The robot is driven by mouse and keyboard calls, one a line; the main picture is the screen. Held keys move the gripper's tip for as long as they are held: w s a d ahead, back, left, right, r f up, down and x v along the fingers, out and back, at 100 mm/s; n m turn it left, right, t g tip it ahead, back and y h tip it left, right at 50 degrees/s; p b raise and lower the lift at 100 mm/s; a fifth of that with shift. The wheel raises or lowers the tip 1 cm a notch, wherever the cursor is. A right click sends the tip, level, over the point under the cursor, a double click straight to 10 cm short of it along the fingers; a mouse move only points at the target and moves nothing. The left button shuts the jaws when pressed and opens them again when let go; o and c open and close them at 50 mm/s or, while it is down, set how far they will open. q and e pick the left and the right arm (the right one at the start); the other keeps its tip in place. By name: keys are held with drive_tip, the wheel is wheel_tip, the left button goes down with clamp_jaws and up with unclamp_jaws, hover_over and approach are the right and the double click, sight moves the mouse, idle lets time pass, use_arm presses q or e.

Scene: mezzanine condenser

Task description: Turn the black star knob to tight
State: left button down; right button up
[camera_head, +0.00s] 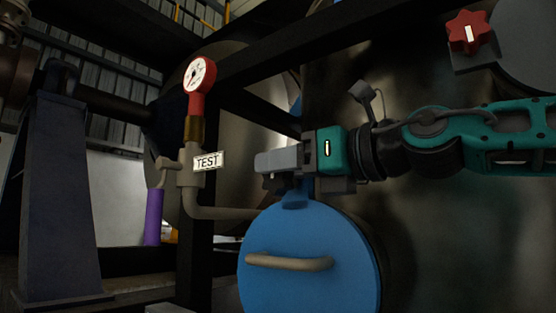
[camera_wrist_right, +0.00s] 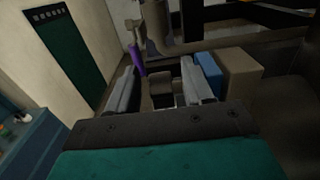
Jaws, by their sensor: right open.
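I cannot make out a black star knob in either view. A red star knob (camera_head: 468,32) with a white mark sits at the upper right in the head view. My right gripper (camera_head: 262,163) reaches in from the right, just above the top of a round blue cover (camera_head: 315,235). In the right wrist view its two grey fingers (camera_wrist_right: 160,80) stand apart, with a dark blocky shape between or beyond them that I cannot identify. My left gripper is not in view.
The blue cover has a tan bar handle (camera_head: 290,262). A dark diagonal beam (camera_head: 290,55) crosses above my right arm.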

drive_tip(key=shift+x, duration=0.75)
